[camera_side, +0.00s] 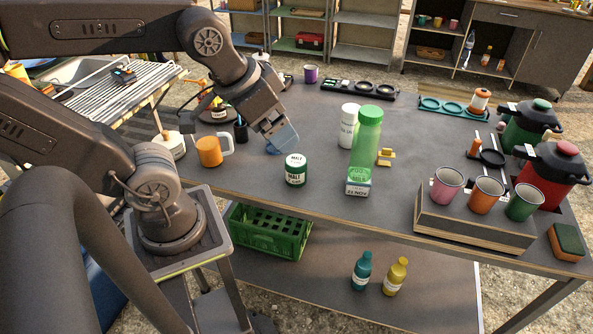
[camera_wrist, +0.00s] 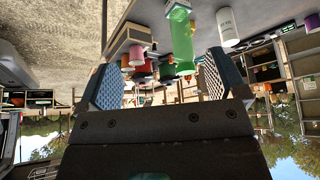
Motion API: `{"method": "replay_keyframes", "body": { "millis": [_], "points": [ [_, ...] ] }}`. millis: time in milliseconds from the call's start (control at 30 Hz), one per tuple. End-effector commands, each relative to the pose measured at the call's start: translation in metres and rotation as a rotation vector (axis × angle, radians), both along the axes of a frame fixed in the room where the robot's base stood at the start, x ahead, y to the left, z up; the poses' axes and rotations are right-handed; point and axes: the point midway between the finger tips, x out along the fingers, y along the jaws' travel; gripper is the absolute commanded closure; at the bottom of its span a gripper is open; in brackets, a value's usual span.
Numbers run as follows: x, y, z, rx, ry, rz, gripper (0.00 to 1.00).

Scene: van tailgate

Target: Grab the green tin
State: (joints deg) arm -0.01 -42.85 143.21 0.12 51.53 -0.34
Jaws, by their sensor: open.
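The green tin (camera_side: 296,170) stands upright on the dark table in the side view, with a white lid and a pale label reading MALT. My gripper (camera_side: 282,140) is above the table, up and slightly left of the tin in the picture, apart from it. In the wrist view my gripper (camera_wrist: 160,82) shows two textured pads spread wide with nothing held between them. I cannot make out the tin for certain in the wrist view.
A tall green bottle (camera_side: 367,138) and a white cylinder (camera_side: 348,126) stand right of the tin. An orange mug (camera_side: 210,151) stands to its left. A wooden box (camera_side: 470,222) with three mugs is at the right. The table's front edge is near the tin.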

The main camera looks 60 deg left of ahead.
Motion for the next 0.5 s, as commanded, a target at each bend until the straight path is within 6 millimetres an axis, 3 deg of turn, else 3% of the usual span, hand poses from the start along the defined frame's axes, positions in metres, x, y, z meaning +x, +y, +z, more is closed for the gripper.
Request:
{"method": "replay_keyframes", "body": {
  "millis": [167,500],
  "points": [
    [0.017,0.013,-0.013,-0.009,0.045,0.15,0.09],
    [0.077,0.07,-0.086,-0.03,0.114,0.791,0.09]
  ]
}}
